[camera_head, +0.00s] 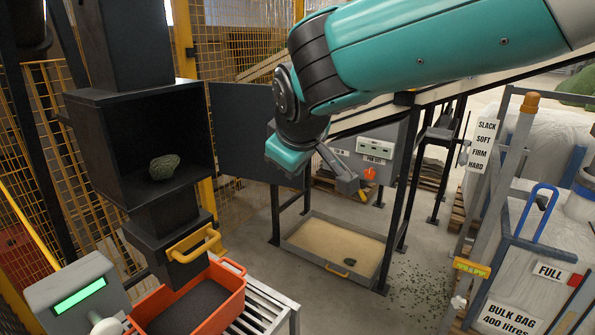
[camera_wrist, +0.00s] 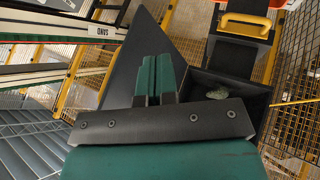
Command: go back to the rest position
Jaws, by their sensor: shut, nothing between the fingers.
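My gripper (camera_wrist: 156,66) shows in the wrist view with its two green fingers together and nothing between them. In the head view the end of my arm (camera_head: 289,152) hangs at the upper middle, to the right of an open dark box. The fingers cannot be made out clearly there. My gripper appears apart from everything around it.
The open dark box (camera_head: 107,150) holds a green lump (camera_head: 164,167); its door (camera_head: 243,125) stands open close to my arm. Below are an orange tub (camera_head: 238,281) and a sand tray (camera_head: 305,237). A bulk bag stand (camera_head: 540,262) is at right.

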